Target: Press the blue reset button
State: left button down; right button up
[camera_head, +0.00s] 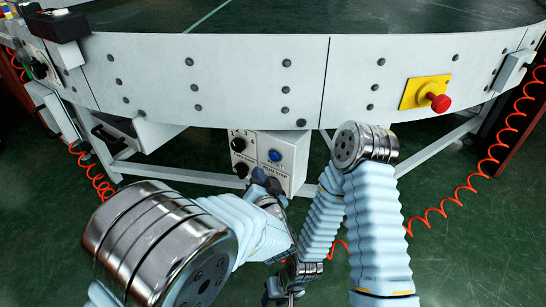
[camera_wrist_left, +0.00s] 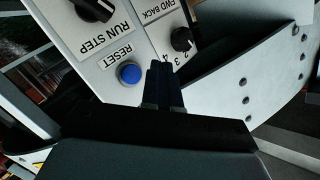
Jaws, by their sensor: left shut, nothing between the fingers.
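The blue reset button (camera_head: 274,155) sits on the front of a light grey control box (camera_head: 292,160) hung below the conveyor rim. It also shows in the left wrist view (camera_wrist_left: 130,74), beside its RESET label and fully uncovered. My left gripper (camera_head: 260,177) is just below the button in the head view. In the left wrist view its dark fingers (camera_wrist_left: 160,70) are shut and empty, with tips just right of the button. I cannot tell whether they touch the box. My right gripper (camera_head: 283,294) is low in the head view, away from the box, its jaws unclear.
Black knobs (camera_head: 238,145) sit left of the button; the RUN STEP knob (camera_wrist_left: 95,8) and another knob (camera_wrist_left: 181,39) show in the wrist view. A red emergency stop (camera_head: 439,102) on a yellow plate is at right. Orange coiled cables (camera_head: 480,170) hang near the conveyor legs.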

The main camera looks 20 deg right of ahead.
aim_at(274, 157)
pick_arm(q)
jog(key=shift+w+d+p, duration=0.25)
jog(key=shift+w+d, duration=0.35)
jog(key=shift+d, duration=0.15)
jog(key=shift+w+d+p, duration=0.25)
jog(key=shift+w+d, duration=0.3)
jog(key=shift+d, duration=0.2)
jog(key=shift+d, duration=0.1)
dwell(0.9)
jog(key=shift+w+d+p, duration=0.2)
jog(key=shift+w+p, duration=0.05)
jog(key=shift+p, duration=0.05)
jog(key=shift+w+d, duration=0.25)
jog(key=shift+d, duration=0.1)
dwell(0.6)
dwell(0.3)
jog(key=shift+s+a, duration=0.55)
jog(key=shift+a, duration=0.1)
